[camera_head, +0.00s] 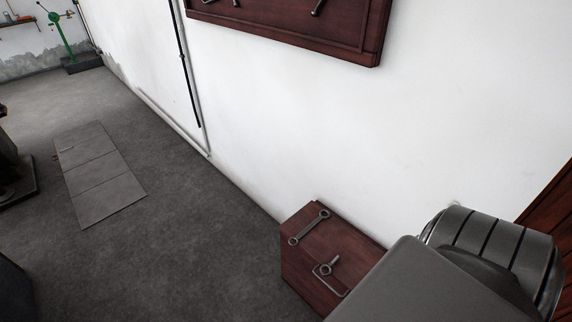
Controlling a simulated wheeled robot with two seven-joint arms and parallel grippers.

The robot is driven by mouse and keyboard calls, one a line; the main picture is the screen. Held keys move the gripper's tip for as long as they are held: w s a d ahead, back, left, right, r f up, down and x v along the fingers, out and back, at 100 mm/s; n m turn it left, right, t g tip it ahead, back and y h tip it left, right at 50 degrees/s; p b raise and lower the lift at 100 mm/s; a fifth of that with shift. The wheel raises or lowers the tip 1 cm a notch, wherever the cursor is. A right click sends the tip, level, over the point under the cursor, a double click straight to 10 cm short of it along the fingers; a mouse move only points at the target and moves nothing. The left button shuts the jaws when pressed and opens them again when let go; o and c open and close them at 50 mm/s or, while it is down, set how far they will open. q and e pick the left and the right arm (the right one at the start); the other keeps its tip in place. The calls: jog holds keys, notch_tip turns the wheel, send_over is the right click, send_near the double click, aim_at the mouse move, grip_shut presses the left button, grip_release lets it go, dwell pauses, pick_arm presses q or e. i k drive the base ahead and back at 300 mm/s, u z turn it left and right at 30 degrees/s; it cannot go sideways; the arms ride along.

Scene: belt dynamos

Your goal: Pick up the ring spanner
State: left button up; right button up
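A grey metal ring spanner (309,227) lies on top of a dark red-brown wooden chest (345,240) in the lower middle of the head view. It lies at a slant along the left part of the top, with a ring at each end. Neither of my grippers is in view.
A metal piece with a ring and a bent bar (328,270) lies on the same chest, nearer me. The chest stands close to the white wall (440,130). A red-brown tool board (290,25) hangs above. Grey floor (190,230) to the left is open, with a flat panel (98,175).

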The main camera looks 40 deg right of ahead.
aim_at(320, 217)
jog(key=i, duration=2.8)
jog(key=z, duration=3.6)
jog(key=i, duration=0.5)
